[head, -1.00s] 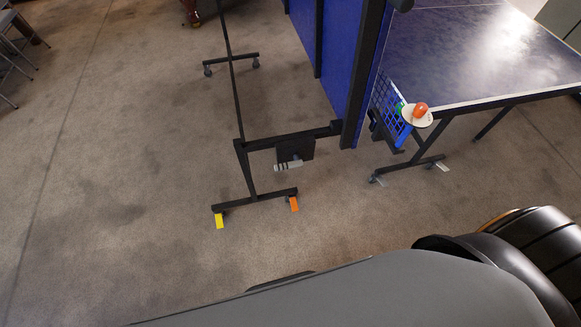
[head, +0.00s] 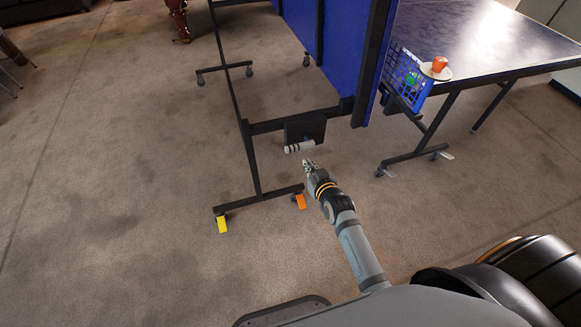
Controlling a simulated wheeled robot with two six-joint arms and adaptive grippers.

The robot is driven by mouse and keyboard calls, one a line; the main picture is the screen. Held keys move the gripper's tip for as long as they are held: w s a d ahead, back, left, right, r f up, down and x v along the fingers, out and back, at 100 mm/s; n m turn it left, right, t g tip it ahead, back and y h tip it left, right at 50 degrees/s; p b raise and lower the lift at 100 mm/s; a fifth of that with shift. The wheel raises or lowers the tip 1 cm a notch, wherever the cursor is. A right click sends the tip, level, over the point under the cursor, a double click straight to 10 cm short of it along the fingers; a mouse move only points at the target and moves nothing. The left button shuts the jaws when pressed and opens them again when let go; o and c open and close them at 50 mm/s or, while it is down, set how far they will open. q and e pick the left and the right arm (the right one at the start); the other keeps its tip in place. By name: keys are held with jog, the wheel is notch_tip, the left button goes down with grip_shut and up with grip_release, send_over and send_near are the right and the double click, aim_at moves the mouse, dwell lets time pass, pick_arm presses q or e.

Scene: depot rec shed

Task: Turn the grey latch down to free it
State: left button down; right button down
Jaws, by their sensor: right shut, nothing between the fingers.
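The grey latch (head: 299,147) is a short light-grey handle with dark bands, lying nearly level on a black plate (head: 305,128). The plate hangs from the dark frame of the folded blue table half (head: 345,50). My right gripper (head: 308,162) is shut and empty, just below and slightly right of the latch in the picture. A small gap shows between the fingertips and the latch; its depth is hard to judge. My left gripper is not in view.
An orange tab (head: 300,202) and a yellow tab (head: 222,225) sit at the frame's foot. Open carpet lies left.

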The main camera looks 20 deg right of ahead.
aim_at(296, 148)
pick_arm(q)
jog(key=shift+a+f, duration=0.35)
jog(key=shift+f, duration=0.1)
pick_arm(e)
jog(key=shift+t, duration=0.6)
jog(key=r, duration=0.4)
jog(key=shift+w+a+r, duration=0.2)
jog(key=shift+w+a, duration=0.05)
jog(key=shift+a, duration=0.1)
